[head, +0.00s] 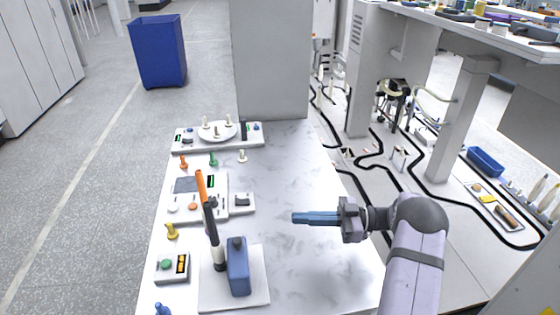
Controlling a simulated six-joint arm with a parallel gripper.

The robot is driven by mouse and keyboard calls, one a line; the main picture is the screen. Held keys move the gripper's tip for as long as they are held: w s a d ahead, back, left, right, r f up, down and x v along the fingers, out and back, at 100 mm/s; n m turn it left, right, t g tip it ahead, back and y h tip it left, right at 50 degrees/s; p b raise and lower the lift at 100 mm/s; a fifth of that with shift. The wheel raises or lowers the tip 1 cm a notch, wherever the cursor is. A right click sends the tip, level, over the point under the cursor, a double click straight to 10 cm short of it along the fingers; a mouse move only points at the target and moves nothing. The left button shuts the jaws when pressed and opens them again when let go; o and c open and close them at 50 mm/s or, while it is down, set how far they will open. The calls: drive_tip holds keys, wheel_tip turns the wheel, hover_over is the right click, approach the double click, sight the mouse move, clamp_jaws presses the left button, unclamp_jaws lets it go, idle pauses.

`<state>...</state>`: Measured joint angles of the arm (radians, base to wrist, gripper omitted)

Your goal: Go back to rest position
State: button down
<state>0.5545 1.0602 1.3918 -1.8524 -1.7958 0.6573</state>
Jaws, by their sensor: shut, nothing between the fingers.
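My gripper (296,217) has blue fingers, which are shut and empty. It points left and hangs above the right half of the white marble table (290,185). It is apart from every object on the table. The arm comes in from the lower right. Left of the gripper, a blue upright block (238,268) and a tall black-and-orange tool (206,208) stand at a white square plate (262,284).
A white tray (258,142) with a round plate and several pegs lies at the table's back. Coloured pegs, a panel (186,211) and a small control box (173,267) line the left side. The table's middle is clear. A grey column (270,60) stands behind.

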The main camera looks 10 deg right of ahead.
drive_tip(key=w+d+r+m+t+h+p, duration=0.1)
drive_tip(key=w+r+m+t+h, duration=0.2)
drive_tip(key=w+m+t+h, duration=0.25)
drive_tip(key=w+d+r+m+t+h+p, duration=0.1)
drive_tip(key=w+r+m+t+h+p, duration=0.1)
drive_tip(key=w+r+t+h, duration=0.35)
drive_tip(key=s+d+f+m+g+h+p, duration=0.1)
drive_tip(key=s+d+f+m+g+h, duration=0.2)
drive_tip(key=s, duration=0.5)
drive_tip(key=s+f+m+g+h+p, duration=0.1)
drive_tip(key=s+f+m+g+h, duration=0.3)
drive_tip(key=s, duration=0.3)
drive_tip(key=s+a+g, duration=0.3)
drive_tip(key=s, duration=0.7)
drive_tip(key=s+a+f+m+g+p, duration=0.1)
drive_tip(key=s+a+g, duration=0.2)
drive_tip(key=s, duration=0.8)
drive_tip(key=shift+a+g, duration=0.25)
drive_tip(key=shift+g, duration=0.45)
